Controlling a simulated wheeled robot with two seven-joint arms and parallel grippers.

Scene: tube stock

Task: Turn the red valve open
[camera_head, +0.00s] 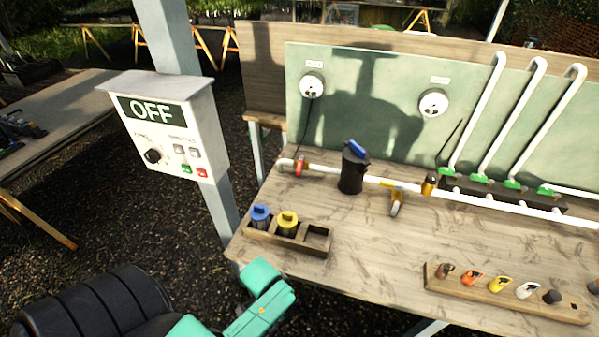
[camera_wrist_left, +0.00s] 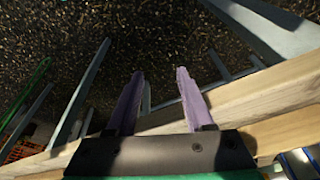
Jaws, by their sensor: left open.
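My left gripper (camera_wrist_left: 160,75) is open and empty, with two purple fingers apart over gravel and the wooden bench edge in the left wrist view. My teal left arm shows in front of the bench in the head view, well short of the valve; its fingers cannot be made out there. My right gripper is not in view.
A black canister (camera_head: 352,170) with a blue top stands by the pipe, right of the valve. A wooden holder (camera_head: 318,247) with blue and yellow capped bottles lies at the bench's left front. A control box (camera_head: 165,125) reading OFF stands left. A peg rack (camera_head: 505,300) lies front right.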

